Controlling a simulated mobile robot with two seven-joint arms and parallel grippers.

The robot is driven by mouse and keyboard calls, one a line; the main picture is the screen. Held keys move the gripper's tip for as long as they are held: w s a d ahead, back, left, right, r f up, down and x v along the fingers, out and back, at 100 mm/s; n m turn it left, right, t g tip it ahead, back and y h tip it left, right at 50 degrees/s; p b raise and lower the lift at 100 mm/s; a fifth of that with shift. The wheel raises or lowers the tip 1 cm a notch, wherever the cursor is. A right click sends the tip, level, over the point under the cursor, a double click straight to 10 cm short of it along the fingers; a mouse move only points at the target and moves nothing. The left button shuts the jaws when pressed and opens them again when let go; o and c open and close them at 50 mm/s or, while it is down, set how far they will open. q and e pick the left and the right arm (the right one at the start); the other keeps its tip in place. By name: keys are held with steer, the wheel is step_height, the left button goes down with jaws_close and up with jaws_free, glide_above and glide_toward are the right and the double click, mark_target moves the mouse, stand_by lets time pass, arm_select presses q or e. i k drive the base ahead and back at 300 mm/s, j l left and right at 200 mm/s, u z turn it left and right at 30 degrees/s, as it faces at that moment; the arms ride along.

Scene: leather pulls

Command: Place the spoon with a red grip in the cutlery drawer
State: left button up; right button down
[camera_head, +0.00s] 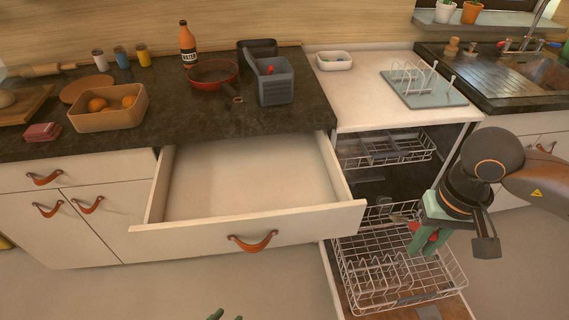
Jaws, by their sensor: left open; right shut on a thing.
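The spoon with a red grip (414,227) is between the green fingers of my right gripper (428,243), which is shut on it above the pulled-out lower dishwasher rack. Its metal end points left; the fingers hide part of the grip. The drawer (250,180) under the dark counter is pulled out and looks empty, to the left of my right gripper. Only the green fingertips of my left gripper (227,316) show at the bottom edge, apart and empty, in front of the drawer.
The dishwasher's lower rack (395,270) and upper rack (385,150) stand right of the drawer. The counter above holds a red pan (212,73), a grey container (275,85), a water bottle (187,42) and a fruit box (108,117). The floor before the drawer is clear.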

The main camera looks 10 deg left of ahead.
mark_target(226, 187)
steer(key=i+j+u, duration=0.35)
steer(key=j+u, duration=0.15)
steer(key=i+j+u, duration=0.5)
steer(key=k+l, duration=0.1)
